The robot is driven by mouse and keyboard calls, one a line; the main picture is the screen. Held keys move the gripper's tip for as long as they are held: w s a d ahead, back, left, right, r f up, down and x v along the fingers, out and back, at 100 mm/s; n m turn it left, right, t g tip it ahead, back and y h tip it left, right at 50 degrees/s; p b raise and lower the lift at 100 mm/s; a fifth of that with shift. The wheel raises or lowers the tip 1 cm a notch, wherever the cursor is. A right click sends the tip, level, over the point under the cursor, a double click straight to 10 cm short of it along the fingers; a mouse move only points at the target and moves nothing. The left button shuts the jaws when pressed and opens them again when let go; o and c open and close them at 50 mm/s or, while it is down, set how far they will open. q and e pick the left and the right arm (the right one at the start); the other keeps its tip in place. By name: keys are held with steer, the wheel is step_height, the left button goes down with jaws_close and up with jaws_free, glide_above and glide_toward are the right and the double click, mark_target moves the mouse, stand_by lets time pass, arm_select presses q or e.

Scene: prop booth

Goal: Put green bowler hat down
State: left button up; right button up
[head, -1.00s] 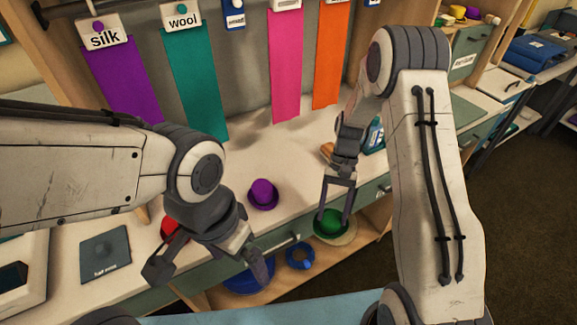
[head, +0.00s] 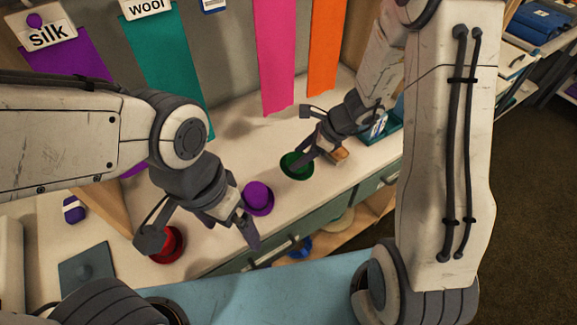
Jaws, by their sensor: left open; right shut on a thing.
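The green bowler hat (head: 293,172) is at the white counter, right of the purple hat (head: 258,198). My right gripper (head: 304,152) is shut on it, with a finger over the hat and hiding part of it. I cannot tell whether the hat touches the counter. My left gripper (head: 198,240) is open and empty, with its fingers spread near the front of the counter. A red hat (head: 170,246) sits beside the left gripper and is partly hidden by it.
A tan block (head: 336,157) and a teal tray (head: 384,136) lie near my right gripper. Fabric strips hang behind the counter. A blue hat (head: 299,247) and a cream hat (head: 338,221) are on the lower shelf. A dark square pad (head: 88,272) lies at left.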

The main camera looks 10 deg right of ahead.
mark_target(282, 163)
steer(key=a+f, duration=0.1)
steer(key=w+a+f, duration=0.1)
steer(key=a, duration=0.1)
steer(key=shift+w, duration=0.1)
steer(key=shift+f+b, duration=0.4)
steer(key=shift+f, duration=1.65)
steer(key=o, duration=1.4)
steer(key=shift+r, duration=0.15)
